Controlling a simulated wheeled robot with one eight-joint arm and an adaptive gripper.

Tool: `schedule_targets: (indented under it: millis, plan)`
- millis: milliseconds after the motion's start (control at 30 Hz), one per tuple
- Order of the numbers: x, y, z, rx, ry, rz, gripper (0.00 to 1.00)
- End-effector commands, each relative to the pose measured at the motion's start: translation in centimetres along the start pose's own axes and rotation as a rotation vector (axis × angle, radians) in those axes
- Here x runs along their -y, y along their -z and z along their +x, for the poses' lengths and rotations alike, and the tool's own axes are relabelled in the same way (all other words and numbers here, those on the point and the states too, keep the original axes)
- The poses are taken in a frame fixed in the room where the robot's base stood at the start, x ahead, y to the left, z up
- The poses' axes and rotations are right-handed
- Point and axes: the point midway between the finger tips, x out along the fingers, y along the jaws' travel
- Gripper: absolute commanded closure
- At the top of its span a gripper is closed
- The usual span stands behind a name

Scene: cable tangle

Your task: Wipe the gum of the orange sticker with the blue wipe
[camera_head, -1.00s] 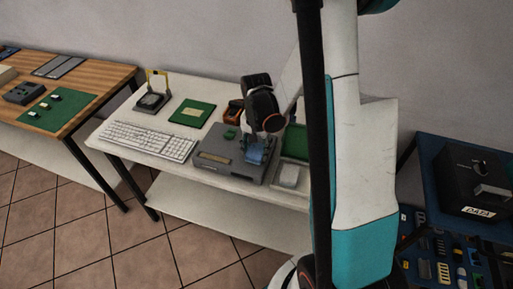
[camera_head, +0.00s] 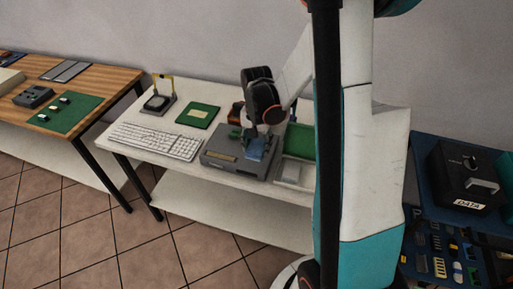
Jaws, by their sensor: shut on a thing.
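My gripper (camera_head: 257,139) points down over the right part of a grey box-like device (camera_head: 226,170) on the white table. It is shut on the blue wipe (camera_head: 256,149), which hangs at the device's top; whether it touches the surface I cannot tell. A tan strip (camera_head: 221,157) lies on the device's top at the left. I cannot make out an orange sticker or its gum; the gripper and wipe hide part of the top. A small green piece (camera_head: 235,132) shows at the device's back edge.
A white keyboard (camera_head: 155,140) lies left of the device. A green board (camera_head: 198,115) and a stand with a yellow frame (camera_head: 158,98) are behind it. An orange-brown object (camera_head: 236,112) is partly hidden behind my gripper.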

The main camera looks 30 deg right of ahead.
Motion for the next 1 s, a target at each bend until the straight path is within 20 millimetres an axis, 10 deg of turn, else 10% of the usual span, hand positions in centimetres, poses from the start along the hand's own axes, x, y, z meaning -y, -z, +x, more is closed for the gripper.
schedule_targets:
  millis: [1000]
  plan:
    - [0.2,0.5,-2.7,0.0,0.0,-0.005,0.79]
